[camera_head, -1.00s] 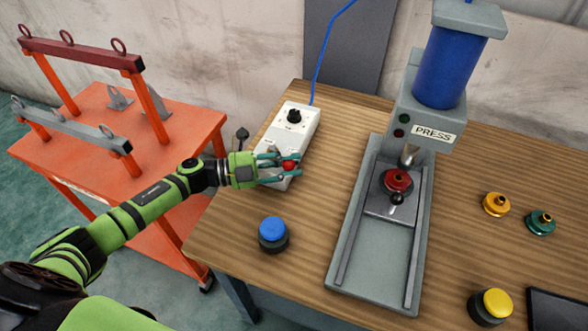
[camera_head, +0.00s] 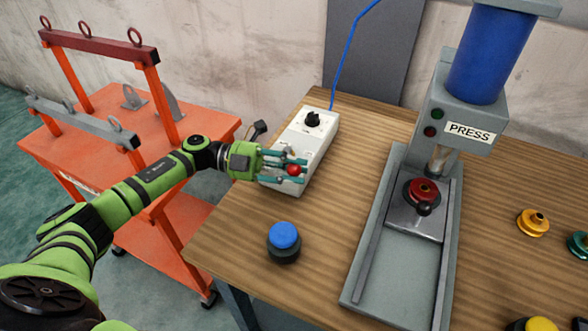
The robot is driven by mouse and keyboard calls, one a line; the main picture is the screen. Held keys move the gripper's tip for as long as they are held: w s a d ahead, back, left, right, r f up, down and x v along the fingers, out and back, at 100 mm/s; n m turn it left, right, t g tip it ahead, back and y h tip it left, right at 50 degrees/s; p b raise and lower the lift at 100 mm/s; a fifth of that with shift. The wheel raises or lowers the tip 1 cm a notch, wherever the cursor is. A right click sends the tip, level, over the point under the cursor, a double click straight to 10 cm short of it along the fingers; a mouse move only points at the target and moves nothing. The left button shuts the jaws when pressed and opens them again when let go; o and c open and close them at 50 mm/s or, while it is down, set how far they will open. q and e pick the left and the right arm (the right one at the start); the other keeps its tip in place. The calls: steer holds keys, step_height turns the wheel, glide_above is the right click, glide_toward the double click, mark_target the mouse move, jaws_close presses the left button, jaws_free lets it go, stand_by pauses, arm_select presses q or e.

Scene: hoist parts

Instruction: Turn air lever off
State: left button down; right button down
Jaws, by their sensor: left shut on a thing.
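The air lever's red knob (camera_head: 293,170) is at the near end of a white control box (camera_head: 322,138) on the wooden table. A black dial (camera_head: 312,120) is at the box's far end, and a blue hose (camera_head: 347,52) rises behind it. My left gripper (camera_head: 292,168) reaches in from the left over the near end of the box. Its teal fingers are shut on the red knob, which shows between them. The rest of the lever is hidden by the fingers. My right gripper is not in view.
A grey press (camera_head: 400,262) with a blue cylinder stands to the right, holding a red part (camera_head: 421,190). A blue button (camera_head: 284,236) is in front of the box. An orange cart (camera_head: 105,125) stands at left. Yellow (camera_head: 533,222) and green (camera_head: 580,243) parts lie at right.

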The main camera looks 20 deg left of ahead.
arm_select(q)
steer(key=shift+f, duration=0.1)
steer(key=c, duration=0.9)
jaws_free()
steer(key=shift+d, duration=0.1)
steer(key=shift+c, duration=0.2)
steer(key=s+a, duration=0.2)
steer(key=a, duration=0.9)
steer(key=shift+s+a+r, duration=0.25)
steer(key=shift+a+r, duration=0.05)
steer(key=shift+a, duration=0.1)
